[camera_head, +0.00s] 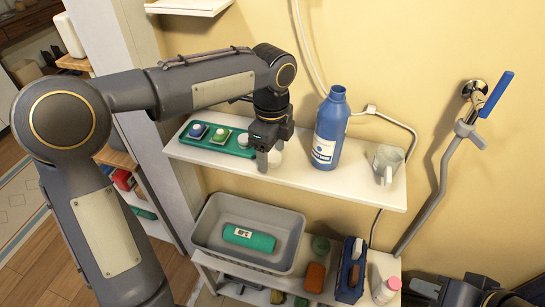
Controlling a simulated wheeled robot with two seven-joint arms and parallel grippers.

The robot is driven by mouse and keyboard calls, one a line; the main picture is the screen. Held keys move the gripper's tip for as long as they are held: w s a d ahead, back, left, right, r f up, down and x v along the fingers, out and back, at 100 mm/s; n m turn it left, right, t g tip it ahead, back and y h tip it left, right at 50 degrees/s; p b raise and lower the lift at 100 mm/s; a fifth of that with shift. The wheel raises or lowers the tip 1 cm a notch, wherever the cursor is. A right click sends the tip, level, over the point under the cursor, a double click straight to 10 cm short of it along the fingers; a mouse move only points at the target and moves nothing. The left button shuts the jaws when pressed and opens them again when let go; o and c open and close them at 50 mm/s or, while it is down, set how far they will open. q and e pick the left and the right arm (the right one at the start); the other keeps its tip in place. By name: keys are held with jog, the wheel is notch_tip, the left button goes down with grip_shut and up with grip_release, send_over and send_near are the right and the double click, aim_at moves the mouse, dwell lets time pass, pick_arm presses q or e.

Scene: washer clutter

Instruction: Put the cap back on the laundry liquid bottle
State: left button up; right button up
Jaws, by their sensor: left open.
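The laundry liquid bottle (328,135) is blue with a white label. It stands upright on the white upper shelf, and its blue neck shows no separate cap. My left gripper (265,161) points down over the shelf, left of the bottle and apart from it. It is open. A pale round thing (276,157), perhaps the cap, is partly hidden behind its fingers. I cannot tell whether they touch it. Dark parts of my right arm show at the lower right, with what seems to be my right gripper (428,289); its jaws are unclear.
A green tray (233,147) with small coloured items lies left of my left gripper. A clear measuring cup (387,163) stands right of the bottle. Below are a grey basin (205,232) holding a green package, a blue caddy (349,270) and a pink-capped bottle (385,291).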

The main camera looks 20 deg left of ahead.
aim_at(272, 156)
pick_arm(q)
jog(key=shift+c, duration=0.4)
jog(key=c, duration=0.9)
jog(key=shift+c, duration=0.2)
jog(key=shift+r, duration=0.55)
notch_tip(272, 156, up, 3)
jog(key=shift+f, duration=0.2)
jog(key=s+a+r, duration=0.1)
jog(key=s+r, duration=0.8)
jog(key=s, duration=0.5)
jog(key=shift+r+b, duration=0.2)
jog(key=shift+b, duration=0.25)
